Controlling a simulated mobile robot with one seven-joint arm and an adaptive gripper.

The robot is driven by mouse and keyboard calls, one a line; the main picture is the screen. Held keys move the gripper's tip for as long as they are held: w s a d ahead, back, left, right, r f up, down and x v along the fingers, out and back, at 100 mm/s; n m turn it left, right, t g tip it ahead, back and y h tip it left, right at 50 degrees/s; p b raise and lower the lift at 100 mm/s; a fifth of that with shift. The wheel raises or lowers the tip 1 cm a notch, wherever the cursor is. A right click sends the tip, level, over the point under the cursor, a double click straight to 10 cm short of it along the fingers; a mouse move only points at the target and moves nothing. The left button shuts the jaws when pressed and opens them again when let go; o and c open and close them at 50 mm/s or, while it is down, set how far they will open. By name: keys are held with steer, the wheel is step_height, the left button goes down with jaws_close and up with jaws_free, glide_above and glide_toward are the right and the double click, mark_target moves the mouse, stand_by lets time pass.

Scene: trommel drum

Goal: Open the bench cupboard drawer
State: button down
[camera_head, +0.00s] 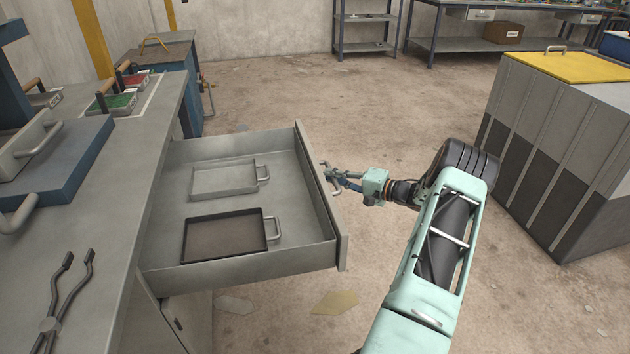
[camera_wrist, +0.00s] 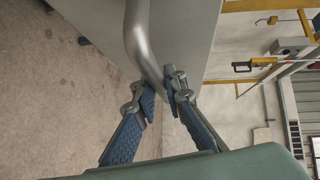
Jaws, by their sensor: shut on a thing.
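The bench cupboard drawer (camera_head: 318,215) stands well out from the grey bench in the head view. Inside it lie a light grey tray (camera_head: 224,180) and a dark tray (camera_head: 224,236), each with a handle. My gripper (camera_head: 334,180) is at the outer side of the drawer front. In the wrist view the drawer's curved metal handle (camera_wrist: 139,45) runs down between the two blue fingers of my gripper (camera_wrist: 160,95), which are shut on it. The grey drawer front (camera_wrist: 190,30) shows behind the handle.
Tongs (camera_head: 58,300) lie on the bench top (camera_head: 105,220) at left. A grey bin with a yellow lid (camera_head: 565,66) stands at right. The floor (camera_head: 300,95) beyond the drawer is open, and loose flat scraps (camera_head: 335,302) lie on the floor near it.

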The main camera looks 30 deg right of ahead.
steer(key=shift+s+d, duration=0.15)
steer(key=shift+d, duration=0.4)
steer(key=shift+s+d, duration=0.15)
steer(key=shift+d, duration=0.4)
steer(key=shift+r, duration=0.1)
steer(key=c, duration=2)
jaws_free()
steer(key=shift+s, duration=0.1)
steer(key=v, duration=1.1)
steer(key=shift+s+d, duration=0.2)
steer(key=shift+s, duration=0.15)
